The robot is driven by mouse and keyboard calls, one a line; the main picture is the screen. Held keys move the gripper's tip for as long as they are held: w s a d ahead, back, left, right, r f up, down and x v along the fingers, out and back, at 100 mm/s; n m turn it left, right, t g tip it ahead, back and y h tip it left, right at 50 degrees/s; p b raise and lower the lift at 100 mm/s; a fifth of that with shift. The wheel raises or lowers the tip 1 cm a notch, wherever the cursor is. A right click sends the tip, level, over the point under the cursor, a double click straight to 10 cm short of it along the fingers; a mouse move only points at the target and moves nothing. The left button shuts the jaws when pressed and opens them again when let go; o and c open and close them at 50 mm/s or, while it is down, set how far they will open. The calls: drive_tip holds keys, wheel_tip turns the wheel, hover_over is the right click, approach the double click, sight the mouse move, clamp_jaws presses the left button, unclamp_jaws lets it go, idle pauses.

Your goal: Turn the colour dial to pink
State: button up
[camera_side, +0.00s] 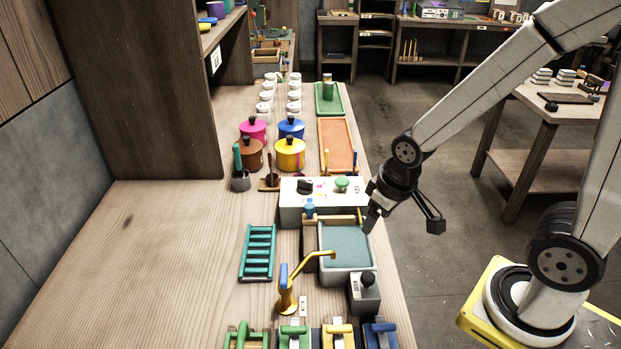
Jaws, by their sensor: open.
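A white control box (291,212) stands near the right edge of the bench. On its top are a black knob (304,187) at the left, which looks like the colour dial, small coloured marks beside it, and a green round button (341,183) at the right. The marks are too small to tell which colour the knob points at. My gripper (370,222) is open and appears empty. It hangs pointing down, to the right of the box and by the right rim of the basin, apart from the knob.
A grey basin (345,279) with blue-green contents stands in front of the box, with a yellow tap (287,301) beside it. A teal rack (258,253) lies to the left. Coloured pots, including a yellow pot (290,157), stand behind. The bench's left side is clear.

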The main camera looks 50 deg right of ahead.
drive_tip(key=shift+o, duration=1)
drive_tip(key=shift+w, duration=0.15)
drive_tip(key=m+g, duration=0.2)
drive_tip(key=m, duration=1.1)
hover_over(306, 181)
drive_tip(key=f, duration=0.3)
drive_tip(key=shift+s+a, duration=0.2)
drive_tip(key=shift+s, duration=0.05)
drive_tip(key=shift+w+d+f+m+g, duration=0.1)
drive_tip(key=shift+w+d+m+g, duration=0.2)
drive_tip(key=shift+m, duration=0.2)
drive_tip(key=shift+f, duration=0.1)
drive_tip(key=shift+f, duration=3.85)
